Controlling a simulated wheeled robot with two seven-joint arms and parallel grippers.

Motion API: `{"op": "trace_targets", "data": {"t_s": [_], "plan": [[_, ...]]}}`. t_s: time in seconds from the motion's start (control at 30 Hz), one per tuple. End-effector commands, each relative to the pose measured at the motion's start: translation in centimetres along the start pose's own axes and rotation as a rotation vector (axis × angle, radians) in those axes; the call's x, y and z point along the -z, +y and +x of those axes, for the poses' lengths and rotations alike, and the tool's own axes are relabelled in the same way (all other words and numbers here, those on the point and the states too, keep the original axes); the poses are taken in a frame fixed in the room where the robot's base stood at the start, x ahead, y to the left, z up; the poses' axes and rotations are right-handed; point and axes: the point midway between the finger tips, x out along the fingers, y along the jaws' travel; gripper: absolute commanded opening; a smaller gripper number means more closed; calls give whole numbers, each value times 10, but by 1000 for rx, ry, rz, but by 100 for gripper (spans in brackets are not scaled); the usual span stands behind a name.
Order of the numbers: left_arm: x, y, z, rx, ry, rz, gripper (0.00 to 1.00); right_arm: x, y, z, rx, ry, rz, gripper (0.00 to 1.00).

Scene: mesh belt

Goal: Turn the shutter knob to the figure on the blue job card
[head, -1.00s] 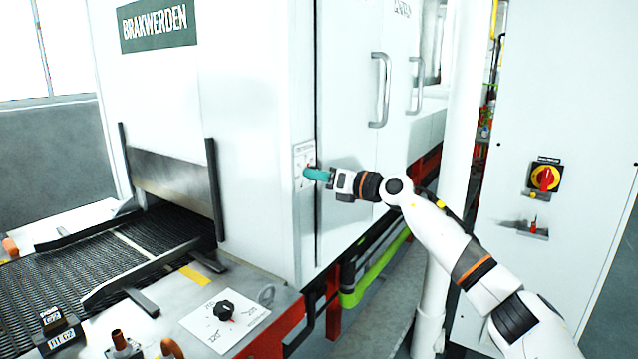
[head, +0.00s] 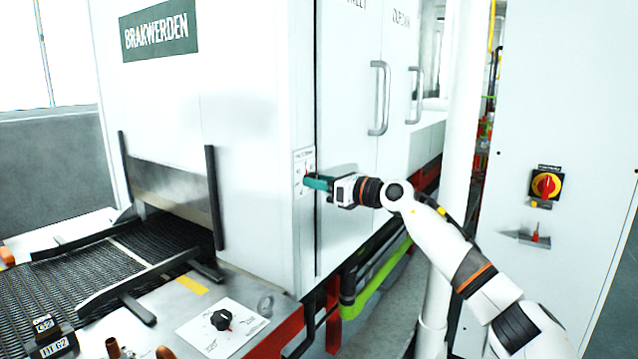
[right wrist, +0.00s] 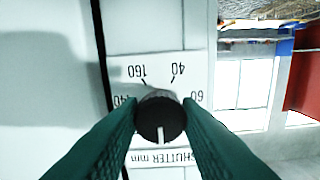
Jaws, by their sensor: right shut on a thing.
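The shutter knob (right wrist: 160,117) is round and black with a white line, on a white scale plate (right wrist: 153,70). My right gripper (head: 308,183) is shut on it, with one teal finger at each side in the right wrist view (right wrist: 160,123). That view shows the plate upside down, with 160, 40 and 60 legible, one figure at left partly hidden, and "SHUTTER mm" at the bottom. The knob's white line points toward that lettering. In the head view the scale plate (head: 303,160) is on the oven's corner. I cannot make out a blue job card. My left gripper is out of view.
A second black knob (head: 221,319) sits on the bench panel at the front. A red and yellow switch (head: 545,186) is on the cabinet at right. A white post (head: 455,150) stands behind my right arm. Door handles (head: 379,98) stick out above it.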

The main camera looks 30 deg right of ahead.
Motion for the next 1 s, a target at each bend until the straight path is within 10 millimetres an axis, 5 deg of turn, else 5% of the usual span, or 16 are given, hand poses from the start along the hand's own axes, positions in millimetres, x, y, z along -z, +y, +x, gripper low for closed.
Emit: {"op": "trace_targets", "data": {"t_s": [0.07,0.1,0.2,0.57,1.0], "plan": [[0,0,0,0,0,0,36,-2,0,0,1,-6,1,8],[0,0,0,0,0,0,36,-2,0,0,1,-6,1,35],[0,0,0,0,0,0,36,-2,0,0,1,-4,1,52],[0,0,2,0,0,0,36,-2,1,-4,-1,-1,1,52],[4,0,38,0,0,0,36,-7,2,-87,-3,-7,-2,52]]}}
